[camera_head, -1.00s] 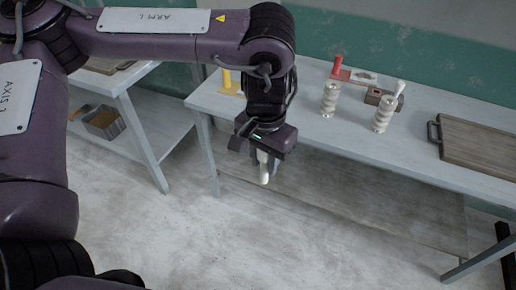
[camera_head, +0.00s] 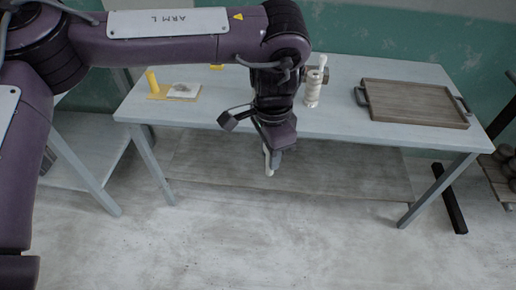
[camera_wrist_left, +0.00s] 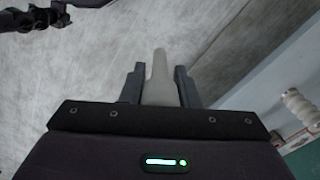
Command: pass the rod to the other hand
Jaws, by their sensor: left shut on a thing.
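The rod is pale and off-white. In the left wrist view the rod (camera_wrist_left: 159,78) sits between the two dark fingers of my left gripper (camera_wrist_left: 160,85), which is shut on it. In the head view my left gripper (camera_head: 272,152) points down in front of the table's front edge, and the rod (camera_head: 269,163) hangs from it over the floor. The upper part of the rod is hidden by the gripper. My right gripper is not clearly in view; a dark arm part shows at the top left of the wrist view.
The grey table (camera_head: 345,122) stands behind my left gripper. On it are a pale ribbed holder with a white piece (camera_head: 313,88), a wooden tray (camera_head: 415,103) with dark handles, and a yellow peg (camera_head: 153,82) on a yellow base. The floor in front is clear.

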